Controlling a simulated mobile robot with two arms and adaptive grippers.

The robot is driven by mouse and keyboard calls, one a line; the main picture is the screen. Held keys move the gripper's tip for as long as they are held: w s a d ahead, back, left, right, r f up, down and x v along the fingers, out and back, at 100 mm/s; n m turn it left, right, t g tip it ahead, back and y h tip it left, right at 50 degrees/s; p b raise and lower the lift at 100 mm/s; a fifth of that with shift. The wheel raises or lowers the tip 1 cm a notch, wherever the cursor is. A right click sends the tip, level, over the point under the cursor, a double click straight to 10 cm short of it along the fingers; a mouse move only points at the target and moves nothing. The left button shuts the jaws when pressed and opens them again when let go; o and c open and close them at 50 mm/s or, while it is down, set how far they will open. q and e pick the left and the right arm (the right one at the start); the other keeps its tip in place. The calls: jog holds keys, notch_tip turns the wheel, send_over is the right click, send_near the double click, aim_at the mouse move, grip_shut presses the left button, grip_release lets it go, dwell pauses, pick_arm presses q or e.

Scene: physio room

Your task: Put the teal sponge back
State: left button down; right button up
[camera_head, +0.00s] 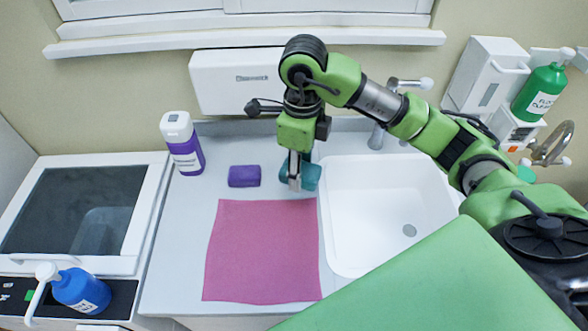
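The far finger is hidden, so I cannot tell whether the gripper is closed on the sponge, or whether the sponge touches the counter. My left gripper is not in view.
A purple sponge (244,176) lies left of the gripper. The pink cloth (262,250) covers the counter's front. The white sink (375,225) is at right, with a tap (377,135) behind. A purple-and-white bottle (182,145) stands back left. A white wall dispenser (225,85) hangs behind.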

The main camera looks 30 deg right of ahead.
jog(key=w+f, duration=0.2)
jog(key=w+d+f+p, duration=0.1)
jog(key=w+f, duration=0.1)
jog(key=w+d+f+p, duration=0.1)
jog(key=w+f, duration=0.1)
jog(key=shift+w+d, duration=0.15)
jog(key=shift+w, duration=0.25)
jog(key=shift+w+d+f+p, duration=0.1)
jog(key=shift+w+f+p, duration=0.25)
jog(key=shift+f, duration=0.15)
jog(key=shift+w+f+p, duration=0.1)
jog(key=shift+f+p, duration=0.25)
notch_tip(320, 180, down, 2)
jog(key=shift+f+p, duration=0.1)
jog(key=shift+p, duration=0.55)
jog(key=shift+f, duration=0.25)
